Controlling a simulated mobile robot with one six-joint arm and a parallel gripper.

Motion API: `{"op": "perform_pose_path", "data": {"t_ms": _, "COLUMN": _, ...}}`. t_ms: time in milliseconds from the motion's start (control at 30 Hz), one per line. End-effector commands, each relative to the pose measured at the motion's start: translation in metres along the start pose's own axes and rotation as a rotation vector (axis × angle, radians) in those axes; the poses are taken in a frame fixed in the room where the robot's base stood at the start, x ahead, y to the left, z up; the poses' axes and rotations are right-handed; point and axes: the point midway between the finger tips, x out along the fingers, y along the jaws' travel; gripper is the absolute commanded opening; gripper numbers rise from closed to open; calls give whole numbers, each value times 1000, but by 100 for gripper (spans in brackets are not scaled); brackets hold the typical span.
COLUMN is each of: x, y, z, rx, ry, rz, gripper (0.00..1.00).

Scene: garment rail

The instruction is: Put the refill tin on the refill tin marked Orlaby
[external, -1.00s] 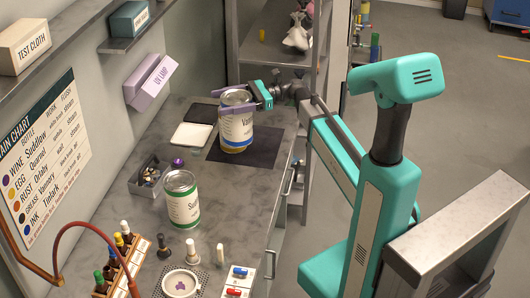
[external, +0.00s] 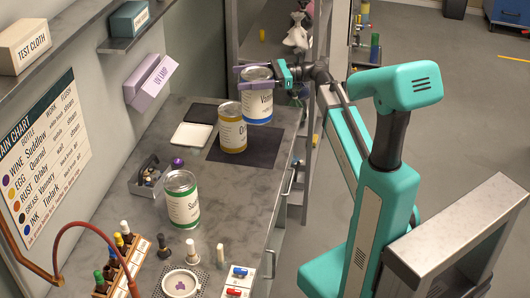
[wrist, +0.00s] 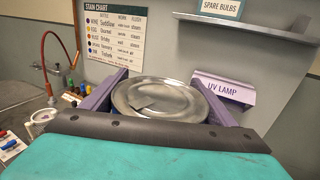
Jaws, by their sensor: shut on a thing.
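My gripper (external: 258,78) is shut on a refill tin (external: 258,104) with a white label and blue bands, its lettering beginning "Va". The tin is upright. In the wrist view its silver lid (wrist: 160,98) sits between the two purple fingers. The refill tin with yellow bands and a label beginning "O" (external: 232,134) stands upright on the dark mat (external: 268,148). The held tin is at the right of this tin and higher in the external view, and their edges nearly meet there. Whether they touch cannot be told.
A green-banded tin (external: 183,206) stands nearer on the bench. A white pad (external: 192,136), a grey tray of small things (external: 150,186) and a bottle rack (external: 121,265) are also on it. The UV lamp (external: 150,82) hangs on the wall at left.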

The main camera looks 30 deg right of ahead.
Motion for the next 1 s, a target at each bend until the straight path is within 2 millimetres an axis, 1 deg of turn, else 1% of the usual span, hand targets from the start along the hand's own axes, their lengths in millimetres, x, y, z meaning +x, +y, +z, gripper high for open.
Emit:
{"op": "perform_pose_path", "data": {"t_ms": 133, "x": 1, "y": -2, "z": 2, "rx": -1, "ry": -4, "rz": 0, "gripper": 18}}
{"op": "perform_pose_path", "data": {"t_ms": 267, "x": 4, "y": -10, "z": 2, "rx": -1, "ry": -4, "rz": 0, "gripper": 18}}
{"op": "perform_pose_path", "data": {"t_ms": 1000, "x": 39, "y": -79, "z": -4, "rx": -1, "ry": -4, "rz": 2, "gripper": 18}}
